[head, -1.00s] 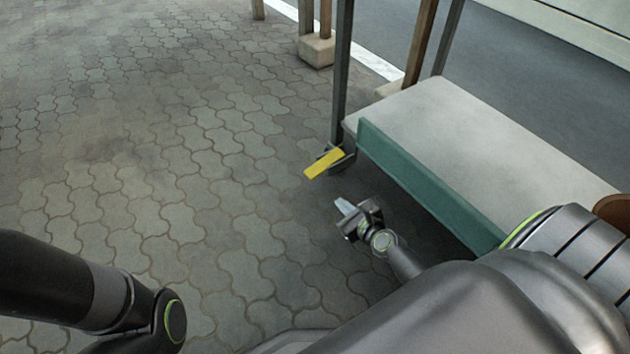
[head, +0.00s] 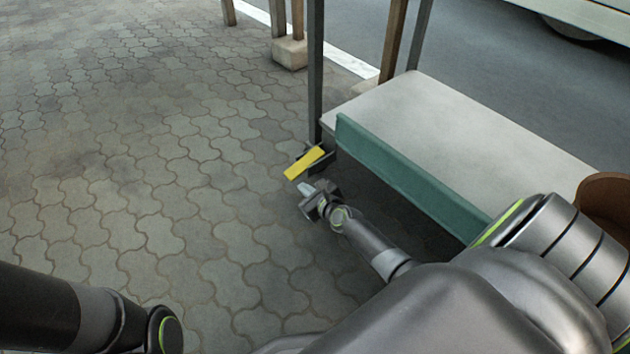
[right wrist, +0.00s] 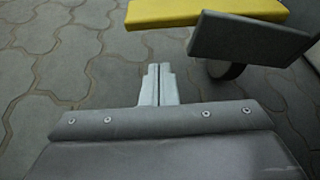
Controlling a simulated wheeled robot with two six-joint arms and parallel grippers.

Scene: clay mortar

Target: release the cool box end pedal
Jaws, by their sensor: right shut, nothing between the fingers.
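The yellow pedal (head: 304,162) sits low over the paving on a dark bracket (head: 322,157), by the near post at the end of a low grey shelf. My right gripper (head: 304,188) is shut and empty, just below the pedal in the head view. In the right wrist view the shut fingertips (right wrist: 158,70) point toward the yellow pedal (right wrist: 180,11), with floor showing between them. A dark grey plate (right wrist: 250,38) lies to the right of the fingertips. My left arm comes in at the lower left; its gripper is out of frame.
The low shelf (head: 450,118) with a green front panel (head: 400,175) runs to the right of my right gripper. A dark post (head: 315,70) rises beside the pedal. A brown round object (head: 605,200) is at the right edge. The paving (head: 130,180) at left is clear.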

